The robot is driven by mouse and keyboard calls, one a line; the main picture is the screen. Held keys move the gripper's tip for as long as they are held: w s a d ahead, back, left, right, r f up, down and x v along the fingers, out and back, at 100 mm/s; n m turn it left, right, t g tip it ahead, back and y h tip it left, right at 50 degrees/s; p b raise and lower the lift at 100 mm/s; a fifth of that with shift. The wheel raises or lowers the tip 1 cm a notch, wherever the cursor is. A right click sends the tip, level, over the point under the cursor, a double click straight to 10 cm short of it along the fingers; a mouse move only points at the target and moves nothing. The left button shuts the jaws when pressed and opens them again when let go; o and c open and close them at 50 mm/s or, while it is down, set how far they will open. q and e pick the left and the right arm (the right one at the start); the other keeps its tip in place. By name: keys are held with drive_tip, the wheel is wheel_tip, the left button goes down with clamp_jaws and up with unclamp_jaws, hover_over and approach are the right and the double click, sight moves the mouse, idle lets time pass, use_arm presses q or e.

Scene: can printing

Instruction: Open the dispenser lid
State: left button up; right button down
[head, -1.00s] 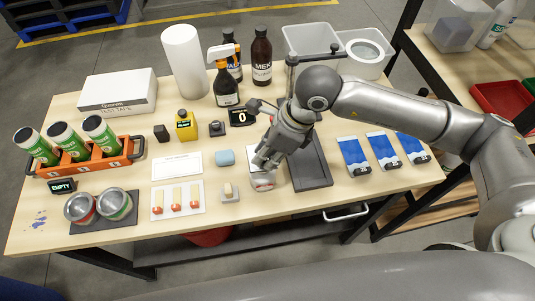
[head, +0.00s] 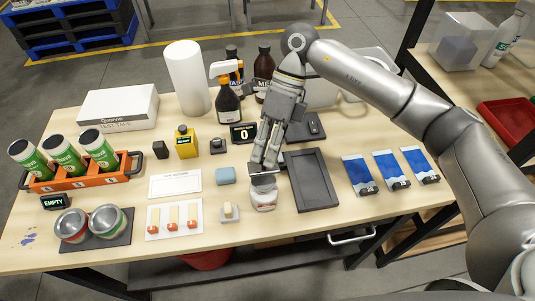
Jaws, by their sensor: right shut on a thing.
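The dispenser (head: 263,199) is a small whitish pot with a reddish mark on its front. It stands near the front edge of the wooden table, left of a dark tray. Its grey lid (head: 262,181) shows at the top, just under my fingertips. My right gripper (head: 264,168) points down over the dispenser, its fingers shut on the lid. The fingers hide the back of the lid, and I cannot tell whether the lid stands apart from the pot. My left gripper is not in view.
The dark tray (head: 325,204) lies close to the right. A blue sponge-like block (head: 226,176) and a small pad holder (head: 229,212) are to the left. A black spray bottle (head: 229,103) and brown bottles stand behind. Blue-and-white packets (head: 359,174) lie at the right.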

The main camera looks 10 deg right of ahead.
idle(0.4)
drive_tip(key=c, duration=1.3)
unclamp_jaws()
drive_tip(key=shift+w, duration=0.1)
drive_tip(key=shift+c, duration=0.2)
drive_tip(key=v, duration=1.2)
drive_tip(key=shift+a, duration=0.15)
